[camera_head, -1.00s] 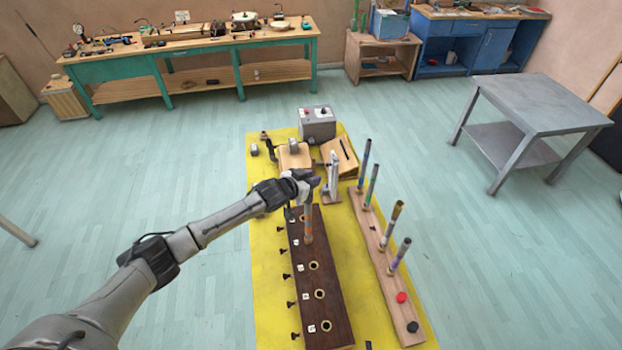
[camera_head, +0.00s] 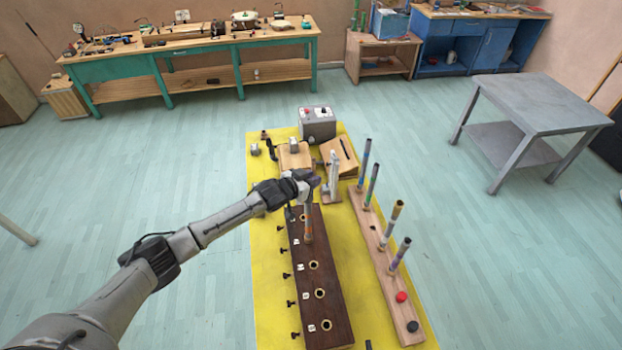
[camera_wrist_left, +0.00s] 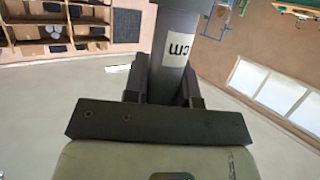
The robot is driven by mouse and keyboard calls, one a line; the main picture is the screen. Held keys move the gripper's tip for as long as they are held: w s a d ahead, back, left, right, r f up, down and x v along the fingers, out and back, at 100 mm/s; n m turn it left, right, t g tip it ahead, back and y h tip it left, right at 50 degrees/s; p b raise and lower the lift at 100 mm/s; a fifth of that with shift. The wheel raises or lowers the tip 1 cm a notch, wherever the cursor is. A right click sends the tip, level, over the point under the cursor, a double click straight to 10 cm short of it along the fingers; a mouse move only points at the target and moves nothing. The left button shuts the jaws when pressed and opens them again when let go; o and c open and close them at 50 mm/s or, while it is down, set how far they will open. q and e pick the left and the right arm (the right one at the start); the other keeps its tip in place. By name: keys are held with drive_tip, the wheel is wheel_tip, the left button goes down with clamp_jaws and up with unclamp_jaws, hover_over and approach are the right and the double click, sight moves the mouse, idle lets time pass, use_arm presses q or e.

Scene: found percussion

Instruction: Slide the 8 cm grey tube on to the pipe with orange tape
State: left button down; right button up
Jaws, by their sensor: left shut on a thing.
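My left gripper (camera_head: 306,180) is shut on a grey tube; the left wrist view shows the tube (camera_wrist_left: 172,75) between the fingers (camera_wrist_left: 162,88), with a white label reading "cm". The number on the label is not visible. In the head view, a pipe with an orange-brown band (camera_head: 309,228) stands upright in the dark wooden block (camera_head: 325,290), directly below the gripper. The gripper hides the pipe's top, so I cannot tell whether the tube is around it or only above it. My right gripper is not in view.
A lighter wooden rack (camera_head: 384,262) with several upright pipes stands to the right. A grey box (camera_head: 317,125) and small wooden fixtures lie at the far end of the yellow surface (camera_head: 268,290). The dark block's nearer holes are empty.

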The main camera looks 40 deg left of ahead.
use_arm(q)
drive_tip(key=shift+f+b, duration=0.8)
drive_tip(key=shift+f, duration=0.6)
drive_tip(key=c, duration=0.8)
unclamp_jaws()
drive_tip(key=shift+c, duration=0.2)
drive_tip(key=shift+s, duration=0.15)
drive_tip(key=b+v, duration=0.1)
drive_tip(key=v, duration=1.2)
drive_tip(key=shift+s+r+b, duration=0.2)
drive_tip(key=shift+b, duration=0.15)
